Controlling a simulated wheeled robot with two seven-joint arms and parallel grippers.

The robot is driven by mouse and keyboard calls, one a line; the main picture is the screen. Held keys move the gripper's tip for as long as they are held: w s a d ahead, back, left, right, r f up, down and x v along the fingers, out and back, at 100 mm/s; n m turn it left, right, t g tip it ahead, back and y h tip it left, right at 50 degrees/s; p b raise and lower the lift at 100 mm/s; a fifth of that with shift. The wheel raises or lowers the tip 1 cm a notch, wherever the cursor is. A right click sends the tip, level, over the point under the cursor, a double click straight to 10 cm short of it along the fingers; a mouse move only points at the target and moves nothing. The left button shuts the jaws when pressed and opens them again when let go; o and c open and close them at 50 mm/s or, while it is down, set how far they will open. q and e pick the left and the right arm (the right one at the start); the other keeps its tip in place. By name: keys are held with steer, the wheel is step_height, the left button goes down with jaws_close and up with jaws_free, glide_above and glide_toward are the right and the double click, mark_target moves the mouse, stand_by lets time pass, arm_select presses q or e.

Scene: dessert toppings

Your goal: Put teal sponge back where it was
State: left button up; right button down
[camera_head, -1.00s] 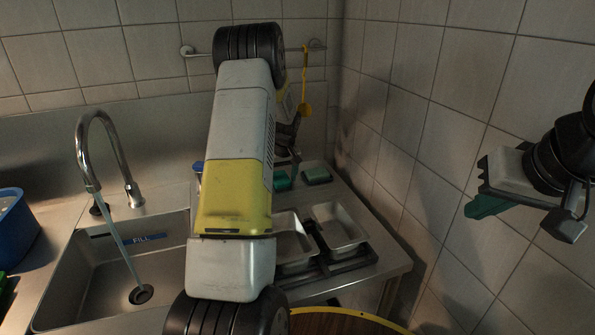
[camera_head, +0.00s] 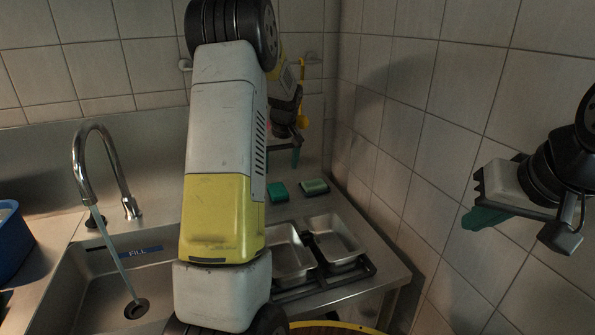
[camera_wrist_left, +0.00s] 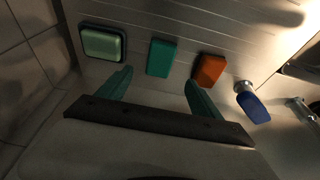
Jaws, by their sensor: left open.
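The teal sponge (camera_head: 278,191) lies on the steel counter behind the metal pans, left of a light green sponge (camera_head: 314,187). In the left wrist view the teal sponge (camera_wrist_left: 160,58) lies between the light green sponge (camera_wrist_left: 102,43), which has a dark rim, and an orange sponge (camera_wrist_left: 209,69). My left gripper (camera_wrist_left: 158,92) is open and empty, its teal fingers apart and pointing toward the sponges. In the head view the left gripper (camera_head: 284,156) is partly hidden behind my forearm. My right gripper (camera_head: 485,217) hangs by the right wall; its opening is unclear.
A blue-headed brush (camera_wrist_left: 254,107) is beside the orange sponge. Two metal pans (camera_head: 337,240) stand in front of the sponges. The sink (camera_head: 101,276) with a running faucet (camera_head: 96,160) is at left. The tiled wall (camera_head: 420,150) bounds the right.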

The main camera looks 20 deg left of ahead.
arm_select(q)
steer(key=s+d+r+m+t+h, duration=0.1)
steer(key=s+d+r+m, duration=0.1)
steer(key=s+d+r, duration=0.45)
steer(key=s+d+r+m+t+h, duration=0.1)
steer(key=s+d+r+m+h, duration=0.15)
steer(key=s+r, duration=0.6)
steer(key=s+d+m, duration=0.1)
steer(key=s+d, duration=0.3)
steer(key=s, duration=0.5)
steer(key=s+d+f+m+t, duration=0.1)
steer(key=s+d, duration=0.3)
steer(key=s, duration=0.5)
steer(key=shift+s+m+h, duration=0.3)
steer(key=shift+m+h, duration=0.15)
steer(key=shift+m, duration=0.3)
